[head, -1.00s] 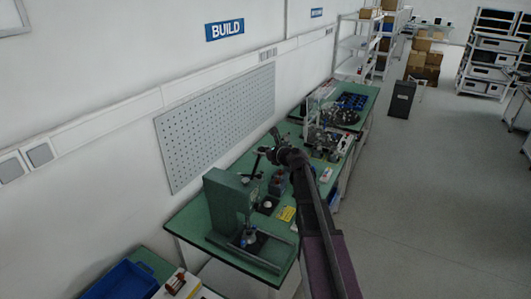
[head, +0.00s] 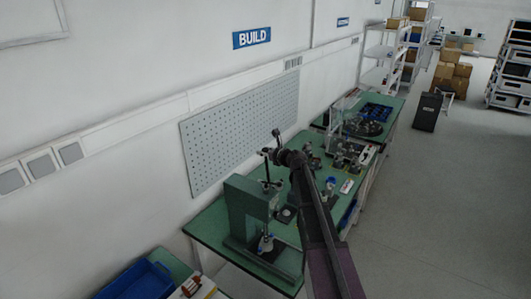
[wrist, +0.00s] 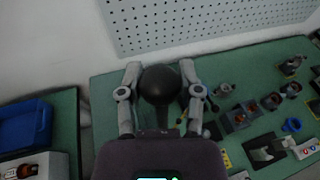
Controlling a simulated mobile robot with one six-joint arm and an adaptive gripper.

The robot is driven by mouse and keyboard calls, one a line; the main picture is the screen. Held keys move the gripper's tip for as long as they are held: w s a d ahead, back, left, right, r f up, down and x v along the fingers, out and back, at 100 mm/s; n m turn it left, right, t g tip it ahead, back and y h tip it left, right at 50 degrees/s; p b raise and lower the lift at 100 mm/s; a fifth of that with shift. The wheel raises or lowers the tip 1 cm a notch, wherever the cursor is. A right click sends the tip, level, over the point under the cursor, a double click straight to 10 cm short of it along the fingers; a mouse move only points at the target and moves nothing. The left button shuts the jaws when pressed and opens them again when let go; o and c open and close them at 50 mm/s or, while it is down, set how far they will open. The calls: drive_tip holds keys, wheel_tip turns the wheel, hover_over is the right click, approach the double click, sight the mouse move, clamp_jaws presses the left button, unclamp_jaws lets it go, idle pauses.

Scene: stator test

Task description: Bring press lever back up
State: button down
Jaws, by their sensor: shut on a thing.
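The green press (head: 247,205) stands at the near end of the green bench. Its lever (head: 268,168) shows as a thin dark rod rising beside the press head. My gripper (head: 276,148) is at the upper end of this rod, above and right of the press. In the wrist view my gripper (wrist: 160,72) has one finger on each side of a round black knob (wrist: 160,85), shut on it. The knob's shaft runs down behind my wrist. In the head view the knob and fingers are too small and dark to separate clearly.
The green bench (head: 206,228) carries several small parts and fixtures beyond the press. A perforated panel (head: 240,130) is on the wall behind. A blue bin (head: 135,283) lies at the lower left. The floor right of my arm is clear.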

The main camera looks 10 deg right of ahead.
drive_tip(key=shift+a, duration=0.15)
drive_tip(key=shift+c, duration=1.3)
unclamp_jaws()
drive_tip(key=shift+a, duration=0.1)
drive_tip(key=shift+r, duration=0.1)
